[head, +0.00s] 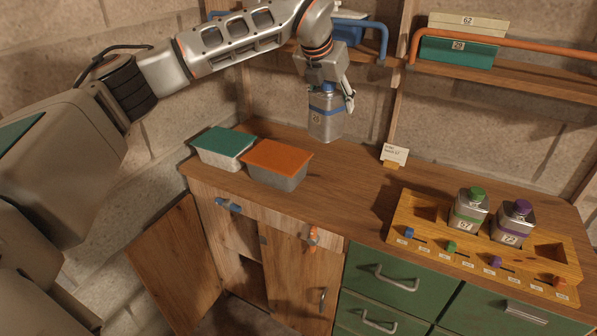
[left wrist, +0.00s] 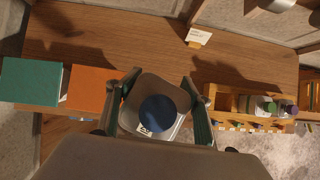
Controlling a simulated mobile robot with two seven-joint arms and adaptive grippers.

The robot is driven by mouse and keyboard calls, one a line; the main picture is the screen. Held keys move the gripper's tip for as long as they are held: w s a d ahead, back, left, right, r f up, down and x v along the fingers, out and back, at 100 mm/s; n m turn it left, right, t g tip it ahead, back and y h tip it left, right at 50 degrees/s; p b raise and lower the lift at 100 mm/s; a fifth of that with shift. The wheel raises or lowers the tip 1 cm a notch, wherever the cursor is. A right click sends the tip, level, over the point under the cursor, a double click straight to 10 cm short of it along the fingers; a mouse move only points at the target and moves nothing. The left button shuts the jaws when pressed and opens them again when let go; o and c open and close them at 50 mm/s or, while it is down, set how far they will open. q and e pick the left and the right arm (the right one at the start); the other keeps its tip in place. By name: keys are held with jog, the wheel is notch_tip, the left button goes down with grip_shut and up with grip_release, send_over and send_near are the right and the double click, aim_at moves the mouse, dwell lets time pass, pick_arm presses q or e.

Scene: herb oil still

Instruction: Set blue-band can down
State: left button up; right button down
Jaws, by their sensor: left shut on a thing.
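The blue-band can (head: 326,118) is a square metal can with a blue cap, a blue band and a small label. My left gripper (head: 327,88) is shut on it near its top and holds it upright over the back of the wooden counter (head: 345,170). In the head view the can's base looks close to the counter, but I cannot tell whether it touches. In the left wrist view the can's blue cap (left wrist: 158,113) shows from above between the fingers (left wrist: 160,98). My right gripper is not in view.
A wooden rack (head: 405,215) at right holds a green-capped can (head: 468,208) and a purple-capped can (head: 513,221). A small card (head: 395,155) stands behind. Green-lidded (head: 222,147) and orange-lidded (head: 277,163) tubs are at left. The counter between tubs and rack is clear. A cupboard door (head: 175,262) hangs open.

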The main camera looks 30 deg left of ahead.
pick_arm(q)
notch_tip(320, 180, down, 20)
jog(key=shift+w+r+p, duration=0.1)
jog(key=shift+r+p, duration=0.05)
jog(key=shift+p, duration=0.45)
jog(key=o, duration=1.2)
jog(key=shift+f, duration=0.2)
jog(key=o, duration=0.5)
jog(key=shift+r, duration=0.15)
